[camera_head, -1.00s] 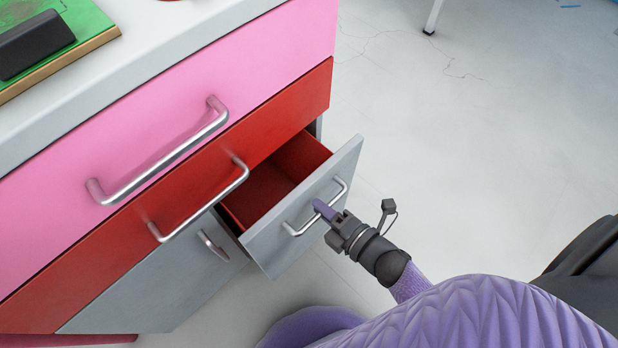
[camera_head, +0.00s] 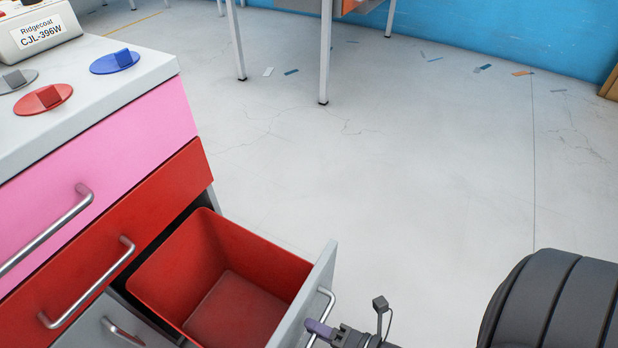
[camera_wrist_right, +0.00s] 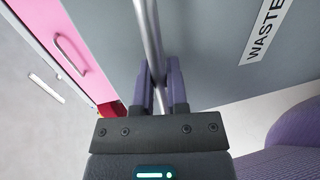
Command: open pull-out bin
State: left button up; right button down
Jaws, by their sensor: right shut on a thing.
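The pull-out bin (camera_head: 222,262) is a red container behind a grey front panel, and it stands well out of the cabinet at the bottom of the head view. Its metal bar handle (camera_head: 327,298) is on the outer face of the grey panel. My right gripper (camera_head: 318,328) is at this handle. In the right wrist view the purple fingers (camera_wrist_right: 164,88) close around the metal bar (camera_wrist_right: 150,40), against the grey panel with a "WASTE" label (camera_wrist_right: 266,32). The inside of the bin looks empty. My left gripper is not in view.
The cabinet has a pink drawer (camera_head: 110,165) and a red drawer (camera_head: 160,210) above, both shut, with bar handles. Red, blue and grey knobbed discs lie on the white top (camera_head: 90,88). Open floor (camera_head: 400,170) extends right. Table legs (camera_head: 325,60) stand at the back.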

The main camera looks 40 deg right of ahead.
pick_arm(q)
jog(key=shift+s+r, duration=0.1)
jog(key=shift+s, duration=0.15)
pick_arm(e)
jog(key=shift+s, duration=0.1)
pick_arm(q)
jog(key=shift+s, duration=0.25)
pick_arm(e)
jog(key=c, duration=0.7)
grip_release()
pick_arm(q)
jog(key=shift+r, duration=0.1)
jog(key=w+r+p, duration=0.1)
jog(key=p, duration=0.1)
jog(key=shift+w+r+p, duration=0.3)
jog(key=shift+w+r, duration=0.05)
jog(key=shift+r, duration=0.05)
pick_arm(e)
jog(key=v, duration=1)
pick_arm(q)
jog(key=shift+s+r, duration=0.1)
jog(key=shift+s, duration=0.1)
pick_arm(e)
jog(key=shift+f, duration=0.1)
